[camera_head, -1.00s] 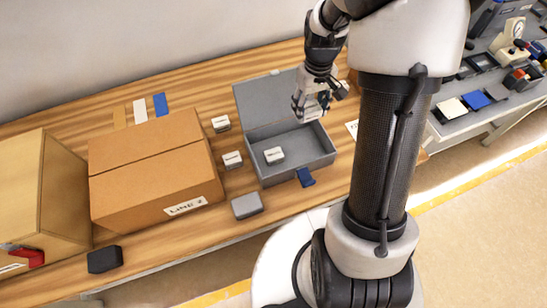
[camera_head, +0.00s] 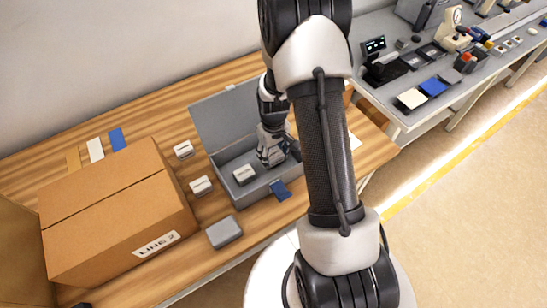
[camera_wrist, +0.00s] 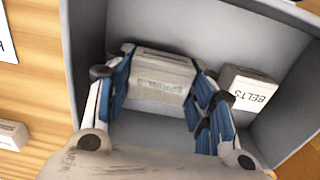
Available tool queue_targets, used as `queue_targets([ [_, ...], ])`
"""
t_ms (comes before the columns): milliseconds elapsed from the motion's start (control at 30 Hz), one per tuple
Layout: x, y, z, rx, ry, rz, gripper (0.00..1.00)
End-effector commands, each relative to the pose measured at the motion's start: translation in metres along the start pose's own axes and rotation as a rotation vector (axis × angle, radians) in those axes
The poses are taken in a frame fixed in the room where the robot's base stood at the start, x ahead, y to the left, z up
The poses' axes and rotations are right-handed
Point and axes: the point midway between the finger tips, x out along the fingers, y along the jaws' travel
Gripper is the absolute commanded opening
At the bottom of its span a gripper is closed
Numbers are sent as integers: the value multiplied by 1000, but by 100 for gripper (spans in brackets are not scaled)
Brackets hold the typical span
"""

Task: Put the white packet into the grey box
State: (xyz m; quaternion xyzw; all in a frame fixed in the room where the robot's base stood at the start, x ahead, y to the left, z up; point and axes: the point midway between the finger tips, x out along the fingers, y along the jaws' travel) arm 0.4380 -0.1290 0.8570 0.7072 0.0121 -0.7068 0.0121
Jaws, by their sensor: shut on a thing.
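The grey box (camera_head: 228,162) stands open on the wooden table, its lid tilted back. My gripper (camera_head: 272,158) is down inside the right part of the box. In the wrist view my gripper (camera_wrist: 162,90) has its blue-padded fingers shut on the white packet (camera_wrist: 163,72), over the grey box floor (camera_wrist: 150,125). Whether the packet touches the floor I cannot tell. In the head view the held packet is hidden by the gripper. Another white packet, marked BELTS (camera_wrist: 248,90), lies in the box beside the fingers.
Two white packets (camera_head: 183,149) (camera_head: 200,186) lie on the table left of the box. A grey block (camera_head: 224,232) and a blue piece (camera_head: 281,190) are near its front. A large cardboard box (camera_head: 115,215) stands further left.

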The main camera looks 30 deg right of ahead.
Motion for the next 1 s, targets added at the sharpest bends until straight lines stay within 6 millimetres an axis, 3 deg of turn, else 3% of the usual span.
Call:
queue_targets([
  [100, 16, 0, 0, 0, 0, 0, 23],
  [467, 19, 0, 0, 0, 0, 0, 23],
  [500, 18, 0, 0, 0, 0, 0, 52],
  [767, 18, 0, 0, 0, 0, 0, 69],
  [1000, 18, 0, 0, 0, 0, 0, 70],
])
